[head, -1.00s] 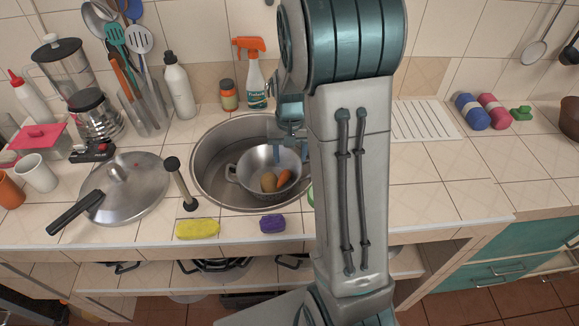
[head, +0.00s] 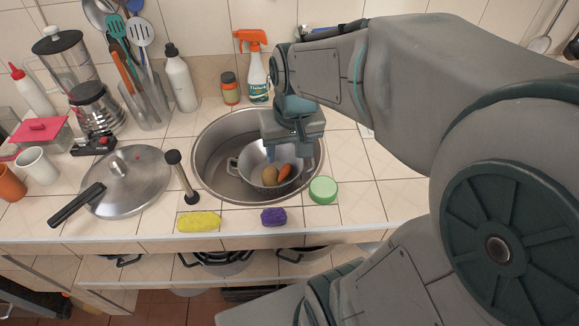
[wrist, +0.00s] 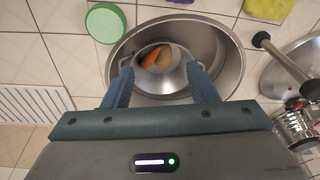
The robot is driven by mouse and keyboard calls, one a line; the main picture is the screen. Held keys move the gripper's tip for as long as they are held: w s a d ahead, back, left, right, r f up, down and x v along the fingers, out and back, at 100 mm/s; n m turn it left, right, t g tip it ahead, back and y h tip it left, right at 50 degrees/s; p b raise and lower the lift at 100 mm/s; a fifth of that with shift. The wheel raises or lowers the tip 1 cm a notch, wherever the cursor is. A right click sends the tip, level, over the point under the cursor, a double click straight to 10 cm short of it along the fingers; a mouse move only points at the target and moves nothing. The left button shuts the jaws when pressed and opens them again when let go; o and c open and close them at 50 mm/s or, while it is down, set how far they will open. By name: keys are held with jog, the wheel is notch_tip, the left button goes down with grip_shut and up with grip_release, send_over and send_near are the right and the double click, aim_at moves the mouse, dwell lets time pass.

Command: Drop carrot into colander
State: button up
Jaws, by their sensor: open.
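The carrot (head: 284,172) is orange and lies inside the metal colander (head: 241,178), beside a brown potato-like item (head: 269,176). The colander has side handles and sits in the round sink. In the wrist view the carrot (wrist: 150,56) and the brown item (wrist: 165,58) lie in the colander (wrist: 172,80), beyond my fingertips. My gripper (head: 284,153) is above the colander in the head view. It is open and empty, with its two fingers (wrist: 163,72) spread apart in the wrist view. The arm hides part of the counter at right.
The round sink (head: 207,165) surrounds the colander. A green round lid-like item (head: 323,189), a purple sponge (head: 273,217) and a yellow sponge (head: 199,221) lie along its front. A pan lid (head: 137,187) and plunger-like tool (head: 182,177) are at left. A spray bottle (head: 257,80) stands behind.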

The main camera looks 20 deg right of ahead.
jog(key=s+a+r+n+t, duration=0.1)
jog(key=s+a, duration=0.1)
jog(key=s, duration=0.5)
jog(key=shift+n, duration=0.3)
